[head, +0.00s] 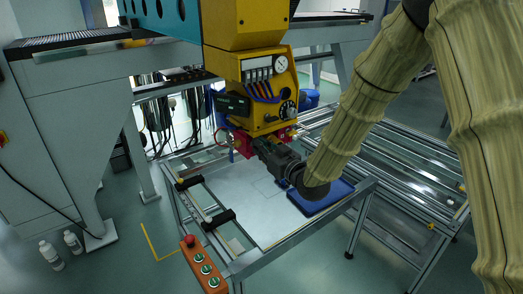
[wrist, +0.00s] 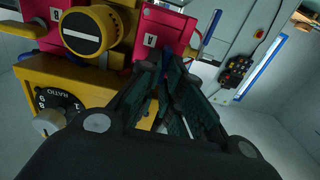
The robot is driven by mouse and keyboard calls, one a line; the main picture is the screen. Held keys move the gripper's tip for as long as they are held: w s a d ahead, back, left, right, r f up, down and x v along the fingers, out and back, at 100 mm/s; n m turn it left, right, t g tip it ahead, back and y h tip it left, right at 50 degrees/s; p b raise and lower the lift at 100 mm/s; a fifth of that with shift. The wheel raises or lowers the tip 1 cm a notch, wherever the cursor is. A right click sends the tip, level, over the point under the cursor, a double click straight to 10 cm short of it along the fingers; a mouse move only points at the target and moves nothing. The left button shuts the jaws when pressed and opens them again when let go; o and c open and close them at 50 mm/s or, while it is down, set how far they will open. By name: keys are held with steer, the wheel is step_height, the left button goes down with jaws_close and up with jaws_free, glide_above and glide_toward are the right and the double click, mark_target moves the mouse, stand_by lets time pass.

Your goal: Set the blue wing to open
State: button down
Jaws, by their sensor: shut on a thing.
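A yellow-ringed black knob (wrist: 88,32) sits left of my fingers, and a dial (wrist: 60,105) lies below it. Below the panel stands a frame table with a white top (head: 235,190), a blue tray (head: 320,198) and an orange button box (head: 203,265).

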steer(key=c, duration=1.6)
jaws_free()
steer(key=v, duration=1.2)
steer(key=shift+f, duration=0.1)
